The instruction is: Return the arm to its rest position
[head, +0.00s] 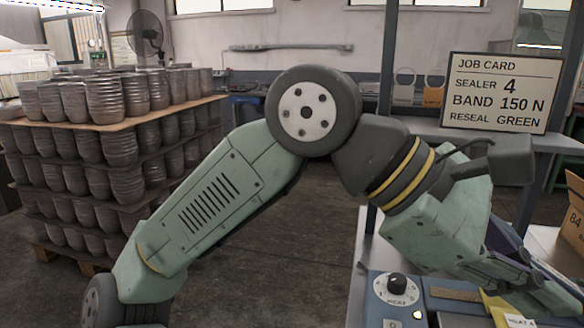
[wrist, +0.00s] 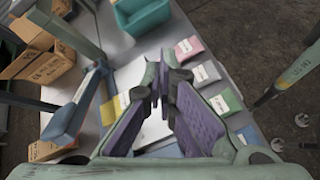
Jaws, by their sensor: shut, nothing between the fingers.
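My arm crosses the middle of the head view, bent at a high elbow, with its wrist coming down over the workbench (head: 362,258) at the right. My gripper (wrist: 160,84) shows in the wrist view with its purple-padded fingers drawn together at the tips and nothing between them. It is above the bench, apart from the pouches as far as I can tell. In the head view the wrist housing hides much of the gripper and the bench. A rest position is not marked in either view.
Pink (wrist: 190,47), green (wrist: 226,102) and yellow (wrist: 114,108) pouches lie on the bench. A teal bin (wrist: 145,16) and cardboard boxes (wrist: 45,62) stand around. A knob panel (head: 396,284) is below my wrist. A job card (head: 500,92) stands behind. Stacked pots (head: 122,98) are left.

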